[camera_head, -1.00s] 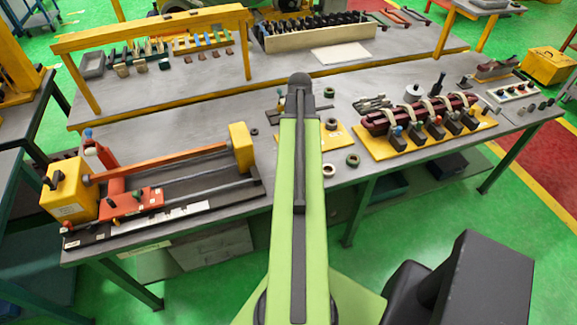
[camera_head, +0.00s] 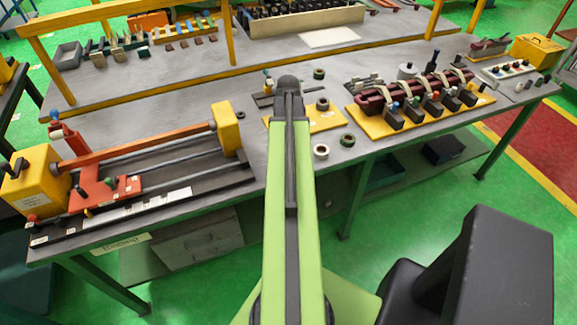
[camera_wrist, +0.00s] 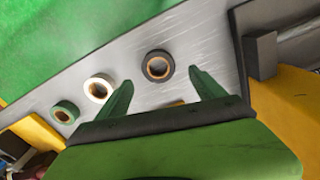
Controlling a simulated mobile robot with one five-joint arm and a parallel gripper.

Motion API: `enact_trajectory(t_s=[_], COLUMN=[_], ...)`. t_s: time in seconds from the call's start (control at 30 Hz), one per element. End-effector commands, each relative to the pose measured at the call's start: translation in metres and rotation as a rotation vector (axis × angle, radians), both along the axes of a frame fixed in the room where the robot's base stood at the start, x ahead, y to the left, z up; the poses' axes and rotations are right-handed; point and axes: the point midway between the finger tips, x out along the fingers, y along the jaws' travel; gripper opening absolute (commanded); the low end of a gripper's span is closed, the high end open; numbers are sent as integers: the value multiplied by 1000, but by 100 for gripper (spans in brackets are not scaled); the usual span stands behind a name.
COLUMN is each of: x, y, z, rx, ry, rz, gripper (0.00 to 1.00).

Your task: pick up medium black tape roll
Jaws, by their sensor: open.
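In the wrist view, a black tape roll (camera_wrist: 158,66) with a tan core lies flat on the grey bench top (camera_wrist: 196,47). My gripper (camera_wrist: 162,77) is open and empty, with its two green fingers pointing toward the black roll. In the head view, the white roll (camera_head: 320,151) and green roll (camera_head: 347,140) show right of my arm. My arm seems to hide the black roll and fingers there.
A winding machine with an orange bar (camera_head: 150,148) fills the bench's left side. A yellow board with maroon coils (camera_head: 419,110) stands at right. Another tape roll (camera_head: 322,104) sits on a small yellow board. The bench's front edge is close to the rolls.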

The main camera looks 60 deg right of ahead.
Motion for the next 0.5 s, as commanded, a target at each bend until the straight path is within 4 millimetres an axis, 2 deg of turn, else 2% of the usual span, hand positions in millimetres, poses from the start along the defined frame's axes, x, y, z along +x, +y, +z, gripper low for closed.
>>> enact_trajectory(t_s=[0.13, 0.37, 0.5], x=[-1, -5, -5], y=[1, 3, 3], z=[-10, -50, -52], rx=[0, 0, 0], ry=[0, 0, 0], rz=[0, 1, 1], gripper=[79, 79, 79])
